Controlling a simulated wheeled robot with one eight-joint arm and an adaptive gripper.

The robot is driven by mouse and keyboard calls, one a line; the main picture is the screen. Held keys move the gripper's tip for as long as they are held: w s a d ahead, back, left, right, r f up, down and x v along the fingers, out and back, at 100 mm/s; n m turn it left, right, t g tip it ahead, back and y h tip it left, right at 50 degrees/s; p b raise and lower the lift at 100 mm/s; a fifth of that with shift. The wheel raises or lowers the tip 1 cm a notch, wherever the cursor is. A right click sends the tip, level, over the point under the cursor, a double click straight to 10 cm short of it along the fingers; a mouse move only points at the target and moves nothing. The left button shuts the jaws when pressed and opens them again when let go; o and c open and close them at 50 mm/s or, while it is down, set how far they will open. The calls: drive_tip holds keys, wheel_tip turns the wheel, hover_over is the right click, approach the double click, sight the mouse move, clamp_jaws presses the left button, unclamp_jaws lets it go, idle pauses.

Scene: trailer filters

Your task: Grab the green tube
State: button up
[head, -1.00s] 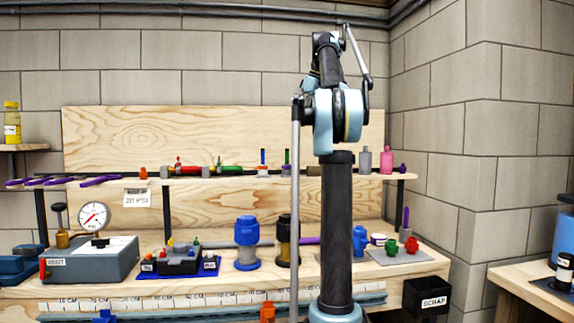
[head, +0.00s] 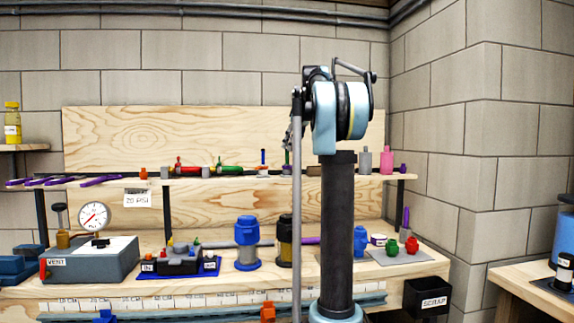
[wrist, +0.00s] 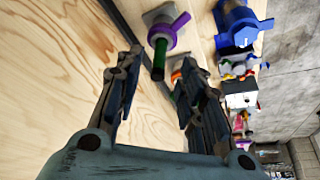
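In the wrist view, a dark green tube (wrist: 159,60) stands out of a purple collar (wrist: 170,35) on a grey base. My gripper (wrist: 160,62) is open, with its two fingers spread on either side of the tube. The tube's end shows in the gap, and no finger visibly touches it. How far it is beyond the fingertips is hard to tell. In the head view, a small upright green tube (head: 286,158) shows on the shelf, just left of my arm's grey rod. My gripper is mostly hidden there behind my arm.
A wooden shelf (head: 215,182) holds a red tool (head: 185,168), a green tool (head: 230,168), a grey bottle (head: 365,160) and a pink bottle (head: 386,160). Below, the bench carries a gauge box (head: 90,262) and a blue canister (head: 246,243). A wooden backboard (head: 120,135) stands behind.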

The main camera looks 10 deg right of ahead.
sight(287, 154)
drive_tip(key=shift+x, duration=2.6)
drive_tip(key=shift+w, duration=0.1)
drive_tip(key=shift+c, duration=0.2)
drive_tip(key=c, duration=0.8)
